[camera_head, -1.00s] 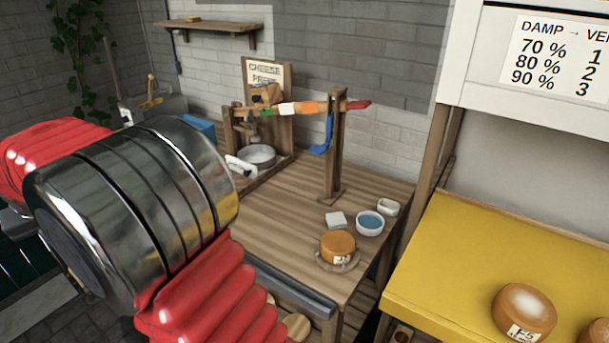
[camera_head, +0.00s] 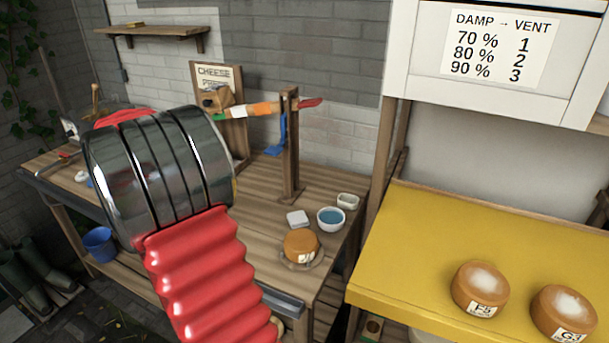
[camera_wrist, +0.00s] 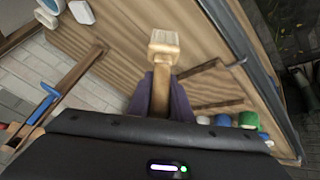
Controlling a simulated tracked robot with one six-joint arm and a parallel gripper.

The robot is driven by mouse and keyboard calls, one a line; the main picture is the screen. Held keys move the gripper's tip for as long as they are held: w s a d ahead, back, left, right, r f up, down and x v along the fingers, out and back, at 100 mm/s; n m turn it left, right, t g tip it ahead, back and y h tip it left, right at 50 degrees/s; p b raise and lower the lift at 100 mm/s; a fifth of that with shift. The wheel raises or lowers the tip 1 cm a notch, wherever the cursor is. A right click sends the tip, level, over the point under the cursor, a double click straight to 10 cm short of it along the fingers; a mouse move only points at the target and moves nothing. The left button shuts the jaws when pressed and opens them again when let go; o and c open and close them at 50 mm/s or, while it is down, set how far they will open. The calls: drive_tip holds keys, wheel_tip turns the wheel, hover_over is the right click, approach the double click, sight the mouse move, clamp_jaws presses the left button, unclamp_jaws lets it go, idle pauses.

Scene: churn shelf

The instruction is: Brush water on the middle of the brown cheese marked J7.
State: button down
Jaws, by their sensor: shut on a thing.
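In the wrist view my gripper (camera_wrist: 161,100) is shut on the handle of a wooden brush (camera_wrist: 163,45), whose pale head points away over the wooden table. An orange-brown cheese (camera_head: 299,243) sits on a small round board near the table's right front corner in the head view; its label is too small to read. A white bowl of blue water (camera_head: 331,219) stands behind it to the right and partly shows at the upper left of the wrist view (camera_wrist: 52,5). In the head view my gripper and the brush are not visible.
A white pad (camera_head: 297,218) and a small white dish (camera_head: 347,201) stand by the bowl. A wooden post (camera_head: 290,150) with a blue hanging strip rises behind. Two labelled brown cheeses with white tops (camera_head: 480,283) (camera_head: 564,305) sit on the yellow shelf (camera_head: 420,235) at right.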

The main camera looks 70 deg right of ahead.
drive_tip(key=s+d+m+g, duration=0.3)
drive_tip(key=s+d, duration=0.8)
drive_tip(key=s, duration=0.4)
drive_tip(key=s+d+m+g, duration=0.3)
drive_tip(key=s+d, duration=0.8)
drive_tip(key=s, duration=0.3)
drive_tip(key=shift+s+f+g+h, duration=0.15)
drive_tip(key=shift+s+g+h, duration=0.15)
drive_tip(key=shift+s, duration=0.05)
drive_tip(key=shift+f, duration=0.2)
drive_tip(key=shift+f, duration=3.35)
drive_tip(key=shift+r, duration=0.15)
wheel_tip(320, 180, up, 7)
